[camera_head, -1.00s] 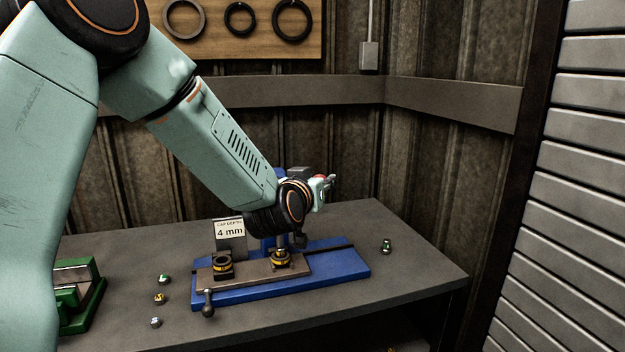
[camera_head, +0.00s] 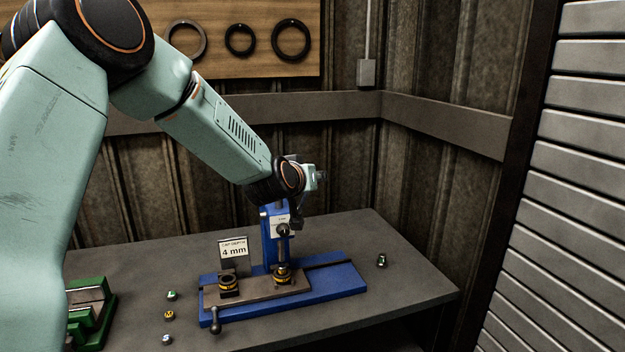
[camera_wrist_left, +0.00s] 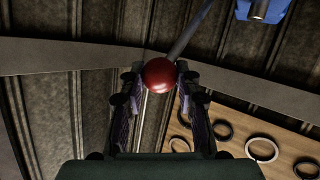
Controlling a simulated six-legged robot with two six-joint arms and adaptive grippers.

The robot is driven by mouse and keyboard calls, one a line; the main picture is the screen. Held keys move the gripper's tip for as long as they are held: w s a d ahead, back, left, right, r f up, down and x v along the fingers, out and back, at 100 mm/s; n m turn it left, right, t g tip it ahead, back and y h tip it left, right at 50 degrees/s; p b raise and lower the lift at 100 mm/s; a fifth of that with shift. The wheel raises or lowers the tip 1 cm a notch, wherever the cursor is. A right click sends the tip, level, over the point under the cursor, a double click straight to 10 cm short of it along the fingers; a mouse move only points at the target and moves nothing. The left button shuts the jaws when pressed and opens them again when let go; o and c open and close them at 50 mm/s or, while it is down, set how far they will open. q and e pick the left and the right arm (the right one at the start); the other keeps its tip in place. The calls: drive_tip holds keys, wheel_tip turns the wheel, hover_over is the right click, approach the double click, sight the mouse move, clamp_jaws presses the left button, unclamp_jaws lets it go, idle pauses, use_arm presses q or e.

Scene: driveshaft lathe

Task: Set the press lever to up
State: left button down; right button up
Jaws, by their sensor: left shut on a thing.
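The blue press (camera_head: 268,240) stands on the bench with a blue base, a column and a grey sliding plate. Its lever's grey rod (camera_wrist_left: 190,38) and red ball knob (camera_wrist_left: 159,75) show in the left wrist view. My left gripper (camera_head: 318,178) is above and right of the press column in the head view. In the left wrist view its fingers (camera_wrist_left: 159,80) are shut on the red knob, one on each side. My wrist hides most of the lever in the head view. My right gripper is not in view.
A "4 mm" sign (camera_head: 234,250) stands behind the plate, which carries two yellow-and-black fixtures. Several small parts (camera_head: 170,315) lie left of the press and one (camera_head: 381,260) lies to the right. A green vise-like device (camera_head: 90,310) is at the left edge.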

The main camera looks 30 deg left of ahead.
use_arm(q)
drive_tip(key=shift+w+a+r, duration=0.5)
drive_tip(key=shift+a+r, duration=0.05)
drive_tip(key=shift+r, duration=0.1)
drive_tip(key=c, duration=1.3)
unclamp_jaws()
drive_tip(key=o, duration=0.3)
drive_tip(key=shift+w+a+f, duration=0.1)
drive_tip(key=shift+w+f, duration=0.1)
drive_tip(key=shift+f, duration=0.1)
drive_tip(key=shift+o, duration=0.2)
drive_tip(key=shift+s, duration=0.1)
